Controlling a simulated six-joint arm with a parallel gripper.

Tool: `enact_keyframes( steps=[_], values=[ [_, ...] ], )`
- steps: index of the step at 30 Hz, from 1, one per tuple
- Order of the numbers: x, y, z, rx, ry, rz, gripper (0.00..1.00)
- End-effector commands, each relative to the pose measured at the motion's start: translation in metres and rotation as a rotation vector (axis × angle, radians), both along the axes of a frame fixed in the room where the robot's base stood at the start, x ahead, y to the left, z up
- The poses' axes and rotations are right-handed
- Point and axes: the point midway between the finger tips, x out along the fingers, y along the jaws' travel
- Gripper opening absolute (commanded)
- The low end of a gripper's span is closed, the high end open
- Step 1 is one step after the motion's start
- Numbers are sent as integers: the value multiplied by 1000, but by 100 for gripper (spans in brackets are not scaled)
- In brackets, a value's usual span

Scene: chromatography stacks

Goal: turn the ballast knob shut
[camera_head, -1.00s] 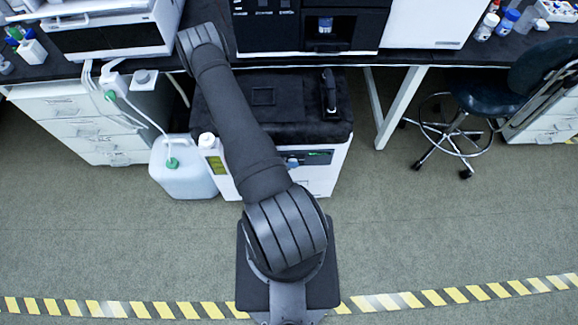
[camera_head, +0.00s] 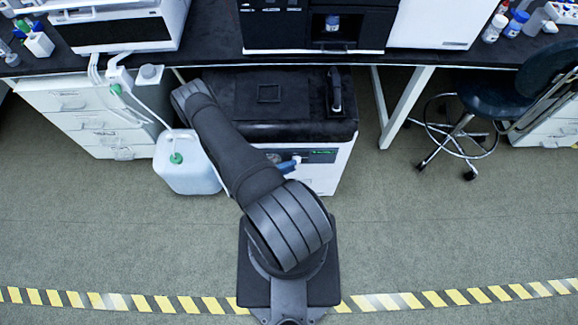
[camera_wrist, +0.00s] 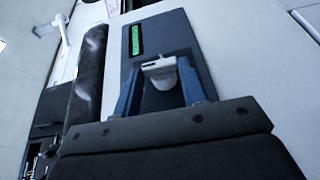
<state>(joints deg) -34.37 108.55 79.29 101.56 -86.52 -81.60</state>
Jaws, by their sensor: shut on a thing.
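The ballast knob, a light grey knob (camera_wrist: 162,70), sits on a dark panel (camera_wrist: 140,68) with a green display in the wrist view. My gripper (camera_wrist: 158,85) reaches the panel with one blue finger on each side of the knob and is shut on it. In the head view my gripper (camera_head: 290,164) is small at the front of a white unit (camera_head: 328,176) with a dark top. A pale bit beside the blue fingers there may be the knob. The knob's marking and turned angle are not readable.
A white jug (camera_head: 190,168) with a green fitting and tube stands left of the unit. A table leg (camera_head: 405,108) and a wheeled stool (camera_head: 470,120) are to the right. The bench (camera_head: 215,45) overhangs the unit.

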Motion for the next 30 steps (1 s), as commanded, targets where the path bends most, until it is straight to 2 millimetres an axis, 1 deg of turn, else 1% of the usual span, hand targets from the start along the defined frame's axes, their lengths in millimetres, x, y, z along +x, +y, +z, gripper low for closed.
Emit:
enact_keyframes(
  steps=[6, 19, 20, 21, 23, 30],
  values=[
    [2, 0, -1, -43, -3, 2, 15],
    [2, 0, -1, -50, -2, 3, 15],
    [2, 0, -1, -50, -2, 3, 42],
    [2, 0, -1, -50, -2, 3, 50],
    [2, 0, -1, -50, -2, 3, 60],
    [1, 0, -1, -50, -1, 2, 60]
  ],
)
